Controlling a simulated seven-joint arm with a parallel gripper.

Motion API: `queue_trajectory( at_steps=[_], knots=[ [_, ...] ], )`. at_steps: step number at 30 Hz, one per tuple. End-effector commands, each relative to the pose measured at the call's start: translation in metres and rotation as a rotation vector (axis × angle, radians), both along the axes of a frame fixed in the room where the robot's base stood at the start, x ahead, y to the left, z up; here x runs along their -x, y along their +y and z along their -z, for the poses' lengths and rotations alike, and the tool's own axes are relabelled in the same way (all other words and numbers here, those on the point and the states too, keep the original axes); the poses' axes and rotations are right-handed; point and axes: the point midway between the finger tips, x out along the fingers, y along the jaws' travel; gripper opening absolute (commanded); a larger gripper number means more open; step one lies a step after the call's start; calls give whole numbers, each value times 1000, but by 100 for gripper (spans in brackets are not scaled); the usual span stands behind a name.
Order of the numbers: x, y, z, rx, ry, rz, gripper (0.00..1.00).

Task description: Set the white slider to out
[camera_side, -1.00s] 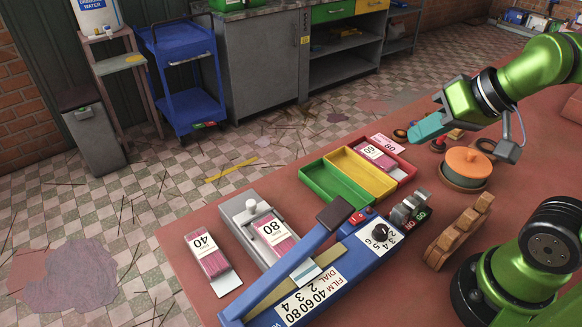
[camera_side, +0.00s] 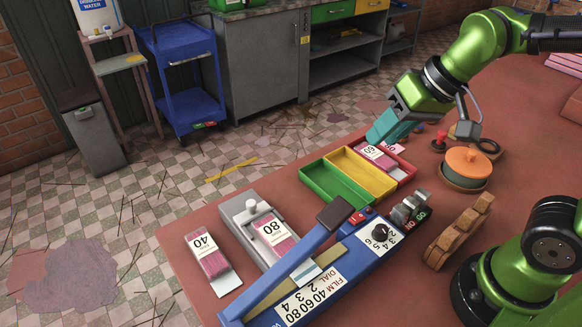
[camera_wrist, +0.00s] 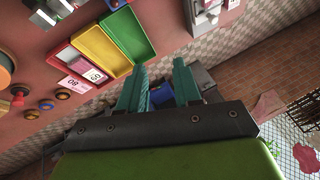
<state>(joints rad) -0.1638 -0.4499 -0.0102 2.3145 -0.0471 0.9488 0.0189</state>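A white knob (camera_side: 252,206), which looks like the white slider, stands near the far end of a grey holder (camera_side: 232,214). A pink pack marked 80 (camera_side: 272,231) lies in that holder, nearer the front. The grey holder also shows at the top edge of the wrist view (camera_wrist: 190,14). My gripper (camera_side: 382,132) is in the air near the table's far edge, behind the coloured tray and well to the right of the knob. In the wrist view its two teal fingers (camera_wrist: 159,84) are apart with nothing between them.
A tray with green (camera_side: 318,190), yellow (camera_side: 371,172) and red sections stands between my gripper and the grey holder. A blue sealer (camera_side: 340,277) with a raised lever lies in front of the holder. A pack marked 40 (camera_side: 208,254) lies left. An orange-lidded pot (camera_side: 466,165) stands right.

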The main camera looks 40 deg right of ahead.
Motion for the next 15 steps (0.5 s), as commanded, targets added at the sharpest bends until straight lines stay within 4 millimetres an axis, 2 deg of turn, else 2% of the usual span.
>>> queue_trajectory(
  at_steps=[1, 6, 11, 15],
  knots=[
    [-16, 14, -1, 6, 45, -23, 33],
    [-65, 59, -3, 31, 187, -26, 33],
    [-106, 109, 6, 73, 312, 34, 33],
    [-134, 155, 18, 119, 400, 147, 33]
  ],
)
